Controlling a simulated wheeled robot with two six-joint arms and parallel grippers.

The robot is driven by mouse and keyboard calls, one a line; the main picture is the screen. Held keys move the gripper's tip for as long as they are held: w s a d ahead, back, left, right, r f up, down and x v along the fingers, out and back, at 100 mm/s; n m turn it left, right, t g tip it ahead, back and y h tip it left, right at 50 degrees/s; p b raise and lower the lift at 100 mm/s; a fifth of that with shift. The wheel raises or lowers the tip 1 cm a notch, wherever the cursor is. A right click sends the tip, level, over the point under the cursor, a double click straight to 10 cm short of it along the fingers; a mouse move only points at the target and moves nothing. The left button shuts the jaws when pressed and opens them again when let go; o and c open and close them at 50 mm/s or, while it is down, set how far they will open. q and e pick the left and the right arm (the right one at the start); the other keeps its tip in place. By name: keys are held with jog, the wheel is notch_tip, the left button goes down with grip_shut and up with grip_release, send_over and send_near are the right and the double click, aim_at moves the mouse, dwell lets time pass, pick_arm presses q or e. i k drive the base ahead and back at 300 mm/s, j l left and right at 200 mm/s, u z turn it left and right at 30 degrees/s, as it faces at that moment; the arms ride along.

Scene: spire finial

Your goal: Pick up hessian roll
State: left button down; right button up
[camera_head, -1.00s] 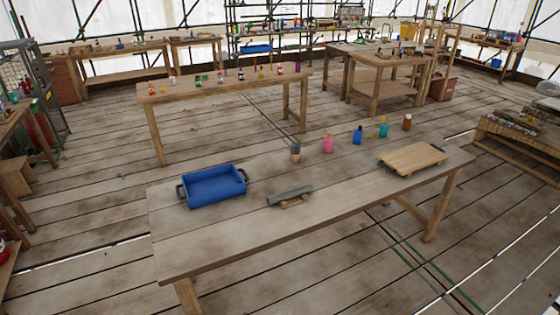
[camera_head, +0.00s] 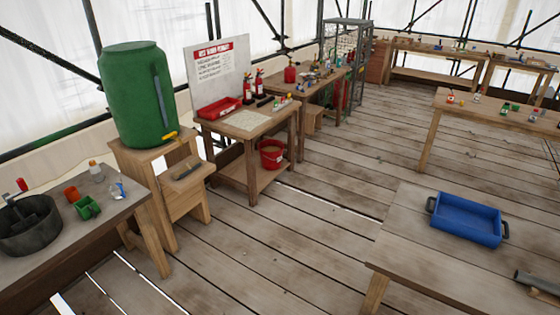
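I cannot make out anything that is clearly a hessian roll in the head view. A grey, roll-like thing (camera_head: 537,281) lies on a small wooden piece at the right edge, on the near wooden table (camera_head: 430,265). It is partly cut off, and I cannot tell what it is. Neither of my grippers is in view.
A blue tray (camera_head: 466,219) with dark handles sits on the near table. A green barrel (camera_head: 138,95) stands on a wooden stand at left. A side table holds a red tray (camera_head: 219,108), with a red bucket (camera_head: 271,154) below. The plank floor (camera_head: 310,220) between is clear.

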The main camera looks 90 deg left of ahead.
aim_at(187, 169)
jog(key=u, duration=3.6)
jog(key=i+l, duration=0.1)
jog(key=i, duration=2.5)
jog(key=l+z, duration=0.05)
jog(key=l, duration=0.05)
